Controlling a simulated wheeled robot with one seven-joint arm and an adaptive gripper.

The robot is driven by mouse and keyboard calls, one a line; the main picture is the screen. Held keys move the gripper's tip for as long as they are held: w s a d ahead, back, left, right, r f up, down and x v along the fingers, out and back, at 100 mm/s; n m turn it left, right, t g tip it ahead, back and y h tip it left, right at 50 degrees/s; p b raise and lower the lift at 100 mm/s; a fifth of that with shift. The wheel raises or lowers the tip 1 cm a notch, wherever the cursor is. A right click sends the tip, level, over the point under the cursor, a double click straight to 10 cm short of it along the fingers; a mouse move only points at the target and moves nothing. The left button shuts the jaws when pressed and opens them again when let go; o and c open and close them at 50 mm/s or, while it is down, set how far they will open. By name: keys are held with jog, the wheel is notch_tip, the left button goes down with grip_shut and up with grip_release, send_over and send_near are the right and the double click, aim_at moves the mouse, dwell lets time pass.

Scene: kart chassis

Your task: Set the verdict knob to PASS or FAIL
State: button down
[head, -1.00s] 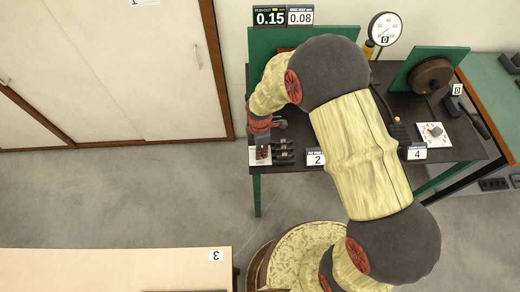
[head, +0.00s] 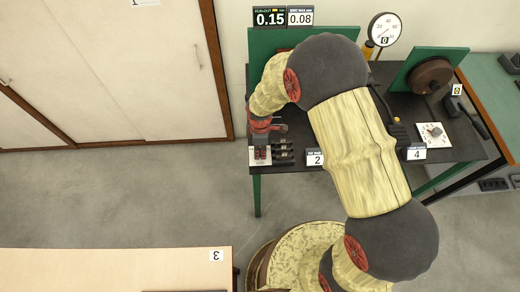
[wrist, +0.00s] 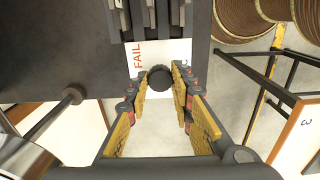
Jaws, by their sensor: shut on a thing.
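The verdict knob (wrist: 160,74) is a dark round knob on a white plate (wrist: 154,52). My gripper (wrist: 161,84) is shut on it, with one finger on each side. Red FAIL lettering shows on the plate to the left of the knob in the wrist view; the lettering on the right is mostly hidden by a finger. In the head view my gripper (head: 261,153) is over the plate (head: 252,161) at the table's front left corner, and the knob is hidden. I cannot tell where the knob points.
A display (head: 269,17) reads 0.15, beside a card (head: 300,16) reading 0.08. Several dark bars (head: 284,152) lie right of the plate. A dial gauge (head: 384,29) stands at the back of the dark table (head: 460,148). A pale bench (head: 110,265) is in front left.

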jog(key=m, duration=0.6)
jog(key=shift+p, duration=0.3)
jog(key=shift+m, duration=0.3)
jog(key=c, duration=1.6)
grip_release()
jog(key=shift+o, duration=0.3)
jog(key=shift+r, duration=0.1)
notch_tip(320, 180, up, 12)
